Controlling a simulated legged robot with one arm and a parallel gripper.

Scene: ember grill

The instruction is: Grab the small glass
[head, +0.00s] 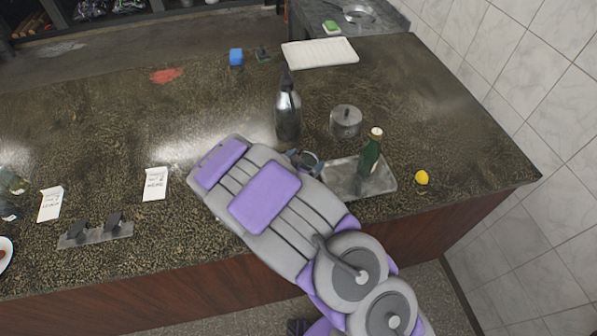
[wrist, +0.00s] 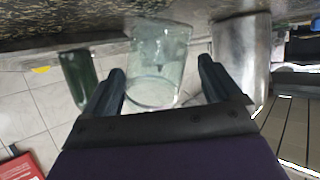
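The small clear glass (wrist: 158,62) stands between the two dark fingers of my gripper (wrist: 161,68) in the wrist view, which looks upside down. The fingers are apart, and a gap shows on the right between finger and glass. In the head view the glass (head: 309,157) is partly hidden by the end of my arm, at the left end of a metal tray (head: 378,186). My gripper (head: 303,157) is at the glass there, its fingers hard to make out.
A dark green bottle (head: 369,155) stands on the tray. A silver bottle (head: 288,112) stands behind the glass, and a lidded metal pot (head: 346,121) is to its right. A lemon (head: 421,178) lies right of the tray.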

